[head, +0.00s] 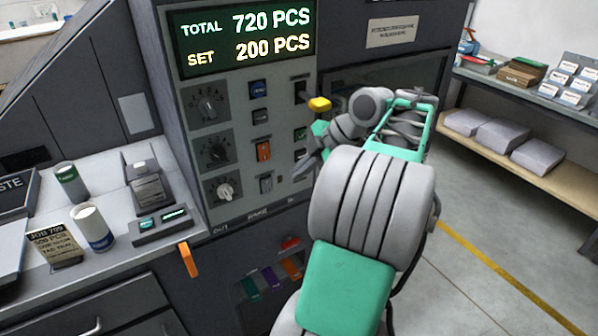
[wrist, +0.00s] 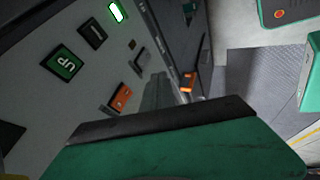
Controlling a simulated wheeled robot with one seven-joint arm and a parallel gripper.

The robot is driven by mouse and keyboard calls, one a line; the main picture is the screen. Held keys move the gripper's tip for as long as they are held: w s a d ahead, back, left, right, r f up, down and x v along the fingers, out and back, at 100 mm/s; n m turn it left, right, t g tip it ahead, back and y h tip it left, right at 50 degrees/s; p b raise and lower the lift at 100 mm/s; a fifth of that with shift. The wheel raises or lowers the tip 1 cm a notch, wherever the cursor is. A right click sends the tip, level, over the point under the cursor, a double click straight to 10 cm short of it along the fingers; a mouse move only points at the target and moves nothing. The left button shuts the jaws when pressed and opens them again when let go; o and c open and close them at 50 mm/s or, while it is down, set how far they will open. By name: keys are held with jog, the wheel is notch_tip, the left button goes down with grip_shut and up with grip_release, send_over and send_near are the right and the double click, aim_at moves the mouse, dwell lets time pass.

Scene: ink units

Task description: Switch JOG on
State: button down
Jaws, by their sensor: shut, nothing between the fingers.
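The grey control panel (head: 245,130) stands upright in the middle of the head view, with knobs, buttons and rocker switches. No label reading JOG is legible, so I cannot tell which control it is. An orange rocker switch (head: 263,150) sits in the panel's middle column; small grey switches lie above and below it. My gripper (head: 306,166) is shut and empty at the panel's right edge; my arm hides part of that side. The wrist view shows an orange switch (wrist: 120,97) and a green button (wrist: 62,64) close by. Contact with the panel cannot be told.
A lit display (head: 243,36) reads total 720 and set 200. A yellow-tipped lever (head: 319,104) sticks out above my gripper. The left counter holds cups and small devices. A shelf (head: 520,130) with grey packs stands at right; the floor before it is clear.

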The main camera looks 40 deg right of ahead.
jog(key=w+a+f+m+g, duration=0.1)
jog(key=w+a+m, duration=0.2)
jog(key=a, duration=0.8)
jog(key=w+a+f+m+g, duration=0.1)
jog(key=w+a+f+m, duration=0.2)
jog(key=a, duration=0.8)
jog(key=s+a+f+m+h, duration=0.1)
jog(key=s+a+f+m, duration=0.2)
jog(key=s+a+m, duration=0.1)
jog(key=s+a+f+m+g+h, duration=0.1)
jog(key=s+a+f+m, duration=0.2)
jog(key=s, duration=0.4)
jog(key=shift+a+m+h, duration=0.4)
jog(key=shift+a+m, duration=0.1)
jog(key=shift+a, duration=0.6)
